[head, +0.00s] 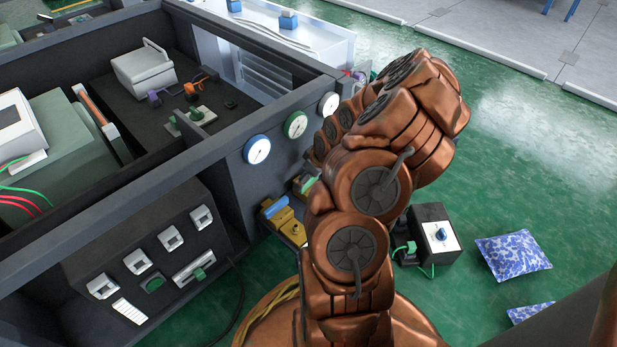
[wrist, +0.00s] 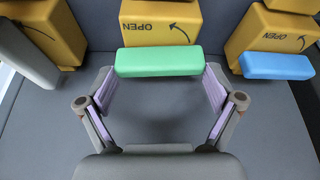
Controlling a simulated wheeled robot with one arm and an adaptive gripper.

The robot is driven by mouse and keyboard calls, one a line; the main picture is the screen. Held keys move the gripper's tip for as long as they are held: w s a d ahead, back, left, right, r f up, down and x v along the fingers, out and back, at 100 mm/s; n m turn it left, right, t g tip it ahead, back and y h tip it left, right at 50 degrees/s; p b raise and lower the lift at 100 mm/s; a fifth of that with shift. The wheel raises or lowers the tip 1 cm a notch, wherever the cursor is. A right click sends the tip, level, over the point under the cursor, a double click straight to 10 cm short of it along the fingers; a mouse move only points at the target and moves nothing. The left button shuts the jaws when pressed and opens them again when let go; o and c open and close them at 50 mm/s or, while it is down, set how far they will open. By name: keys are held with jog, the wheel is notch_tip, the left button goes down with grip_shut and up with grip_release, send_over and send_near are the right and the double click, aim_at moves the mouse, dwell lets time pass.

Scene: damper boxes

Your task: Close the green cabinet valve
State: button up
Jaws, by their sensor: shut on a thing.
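The green valve handle (wrist: 160,61) is a bar lying across the front of a yellow valve body (wrist: 160,22) marked OPEN with a curved arrow. In the wrist view my gripper (wrist: 161,74) has its two lilac-padded fingers at the left and right ends of the green bar, shut on it. In the head view the green handle (head: 309,184) shows small beside my copper-coloured arm, and the arm hides my gripper there.
A yellow valve with a blue handle (wrist: 278,67) is close on the right in the wrist view, and one with a grey handle (wrist: 24,56) on the left. Round gauges (head: 295,124) sit above the valves. A black box (head: 433,232) and blue-patterned cushions (head: 513,256) are on the green floor.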

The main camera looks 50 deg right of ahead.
jog(key=shift+w+r+m+h+b, duration=0.1)
jog(key=shift+m+h+b, duration=0.2)
jog(key=shift+m, duration=0.4)
jog(key=o, duration=0.8)
jog(key=shift+v, duration=6)
